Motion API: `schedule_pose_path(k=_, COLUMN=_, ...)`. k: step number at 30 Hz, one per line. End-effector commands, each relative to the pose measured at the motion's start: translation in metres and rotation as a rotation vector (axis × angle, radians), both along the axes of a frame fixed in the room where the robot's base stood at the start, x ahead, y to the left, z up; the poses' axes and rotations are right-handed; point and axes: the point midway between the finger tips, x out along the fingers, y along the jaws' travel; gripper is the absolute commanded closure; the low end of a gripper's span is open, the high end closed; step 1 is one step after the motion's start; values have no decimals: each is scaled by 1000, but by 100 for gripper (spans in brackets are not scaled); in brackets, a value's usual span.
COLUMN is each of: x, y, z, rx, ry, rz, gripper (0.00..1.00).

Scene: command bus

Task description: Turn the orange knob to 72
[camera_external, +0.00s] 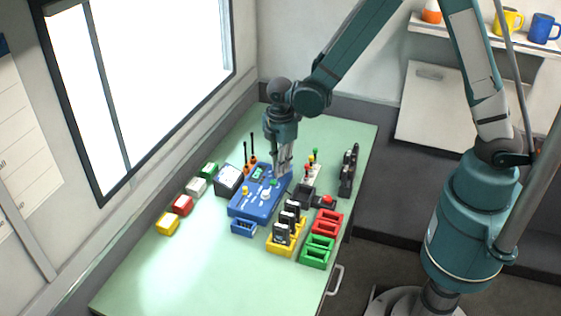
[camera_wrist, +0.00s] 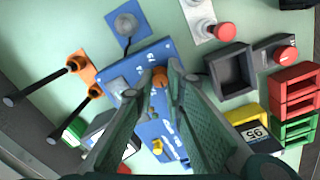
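The orange knob (camera_wrist: 161,77) shows in the wrist view at one end of the blue panel (camera_wrist: 146,60), between the tips of my gripper (camera_wrist: 162,70). Both fingertips look very close to its sides; I cannot tell whether they touch it. The knob's pointer and setting are not readable. In the external view my gripper (camera_external: 283,168) points down at the right back end of the blue panel (camera_external: 250,207), and the orange knob is hidden by the fingers. A small green display (camera_external: 258,173) and a yellow knob (camera_wrist: 157,145) are also on the panel.
Levers on orange bases (camera_wrist: 82,66) and a white-faced meter (camera_external: 229,179) stand left of the panel. A red button (camera_wrist: 225,32), a dark open box (camera_wrist: 232,72), and red (camera_external: 328,220) and green bins (camera_external: 318,250) stand right. The table's front left is clear.

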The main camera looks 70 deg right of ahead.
Motion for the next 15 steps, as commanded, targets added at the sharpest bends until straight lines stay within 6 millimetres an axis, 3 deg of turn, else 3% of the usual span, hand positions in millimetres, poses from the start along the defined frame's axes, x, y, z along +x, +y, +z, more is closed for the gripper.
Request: schedule_pose_path(k=15, x=-1, y=1, z=-1, rx=0, ry=1, rz=-114, gripper=99)
